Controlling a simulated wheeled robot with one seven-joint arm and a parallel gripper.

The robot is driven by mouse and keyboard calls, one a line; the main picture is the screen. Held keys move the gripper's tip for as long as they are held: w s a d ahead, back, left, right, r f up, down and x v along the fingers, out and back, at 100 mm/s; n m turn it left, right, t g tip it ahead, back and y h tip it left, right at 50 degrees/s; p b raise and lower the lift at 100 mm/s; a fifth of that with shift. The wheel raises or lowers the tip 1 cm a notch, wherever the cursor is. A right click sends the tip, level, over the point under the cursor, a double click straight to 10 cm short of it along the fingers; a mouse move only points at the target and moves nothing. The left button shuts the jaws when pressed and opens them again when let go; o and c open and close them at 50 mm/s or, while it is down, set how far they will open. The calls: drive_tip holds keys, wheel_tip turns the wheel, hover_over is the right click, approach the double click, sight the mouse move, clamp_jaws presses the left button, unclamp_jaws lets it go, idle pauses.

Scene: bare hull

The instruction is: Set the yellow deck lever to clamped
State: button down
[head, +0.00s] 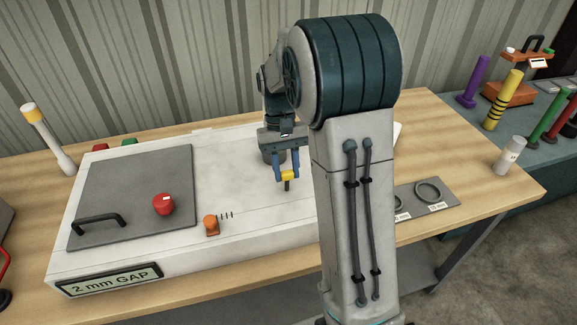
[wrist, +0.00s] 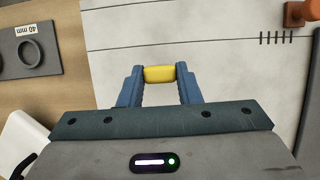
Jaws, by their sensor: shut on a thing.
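The yellow deck lever (head: 288,175) stands on the white deck of the machine (head: 250,165), right of the grey hatch plate. Its yellow top is between my gripper's blue fingers (head: 287,176), with a dark stem below. In the wrist view the fingers (wrist: 159,78) are closed on both ends of the yellow lever top (wrist: 159,74). My gripper is shut on it. I see no clamped marking; part of the deck is hidden behind my arm.
On the deck are a grey plate with a black handle (head: 100,222), a red knob (head: 163,204) and an orange knob (head: 211,225) beside tick marks. A grey plate with rings (head: 428,192) and a white cylinder (head: 510,154) are on the table's right.

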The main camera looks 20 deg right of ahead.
sight(288, 174)
drive_tip(key=c, duration=1)
unclamp_jaws()
drive_tip(key=shift+w+a, duration=0.1)
drive_tip(key=shift+c, duration=0.2)
drive_tip(key=shift+r, duration=0.15)
wheel_tip(288, 174, up, 4)
drive_tip(key=shift+f+b, duration=0.25)
drive_tip(key=shift+b, duration=0.2)
drive_tip(key=s+d+r+b, duration=0.2)
drive_tip(key=s+d+r, duration=0.4)
drive_tip(key=d, duration=0.4)
drive_tip(key=shift+s+r, duration=0.25)
drive_tip(key=shift+r, duration=0.4)
